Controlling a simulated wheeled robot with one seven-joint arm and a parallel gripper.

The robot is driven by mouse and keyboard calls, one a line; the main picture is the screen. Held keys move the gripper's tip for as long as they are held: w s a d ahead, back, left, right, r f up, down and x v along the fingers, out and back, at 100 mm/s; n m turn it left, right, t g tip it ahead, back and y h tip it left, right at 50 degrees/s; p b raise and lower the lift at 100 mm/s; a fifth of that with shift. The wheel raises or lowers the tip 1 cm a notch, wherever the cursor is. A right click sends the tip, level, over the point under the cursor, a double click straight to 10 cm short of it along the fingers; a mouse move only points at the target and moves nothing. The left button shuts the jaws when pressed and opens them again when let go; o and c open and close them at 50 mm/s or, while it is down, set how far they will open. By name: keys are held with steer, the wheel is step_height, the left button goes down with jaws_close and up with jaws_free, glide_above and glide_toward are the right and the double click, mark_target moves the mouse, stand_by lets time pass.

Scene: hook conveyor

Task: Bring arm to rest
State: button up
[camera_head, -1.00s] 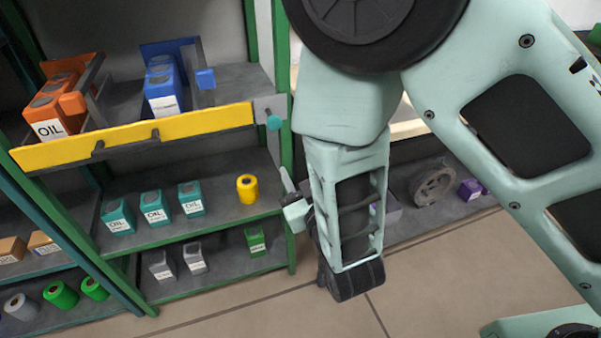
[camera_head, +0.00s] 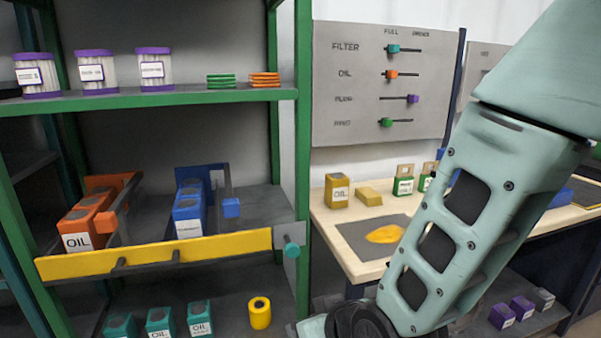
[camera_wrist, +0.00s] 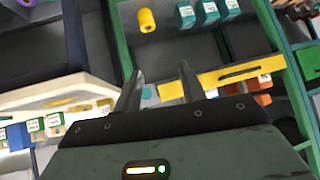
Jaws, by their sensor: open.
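My gripper shows in the wrist view (camera_wrist: 160,90), with its two dark fingers spread apart and nothing between them. Beyond the fingers lie the shelf rack and its yellow bar (camera_wrist: 225,77). In the head view my pale green arm reaches down across the right side, in front of the workbench. My gripper itself is not visible there; the lower end of the arm is cut off by the bottom edge.
A green-framed shelf rack (camera_head: 190,97) stands at the left, with orange oil cans (camera_head: 88,222), blue cans (camera_head: 190,210) and a yellow bar (camera_head: 160,254). A workbench (camera_head: 345,245) with cans and a yellow patch stands right, below a slider board (camera_head: 385,80).

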steer(key=s+d+r+n+g+h+p, duration=0.1)
steer(key=s+d+r+g+h, duration=0.1)
steer(key=s+d+r+g, duration=0.2)
steer(key=s+d+r+n+g+h, duration=0.1)
steer(key=s+d+r+g+h, duration=0.1)
steer(key=s+d, duration=0.6)
steer(key=s+r+g, duration=0.1)
steer(key=s+r, duration=0.1)
steer(key=s, duration=0.2)
steer(key=shift+s+d+r+g+h+p, duration=0.15)
steer(key=shift+d+r+g+h+p, duration=0.15)
steer(key=shift+r+g+p, duration=0.1)
steer(key=shift+a, duration=0.1)
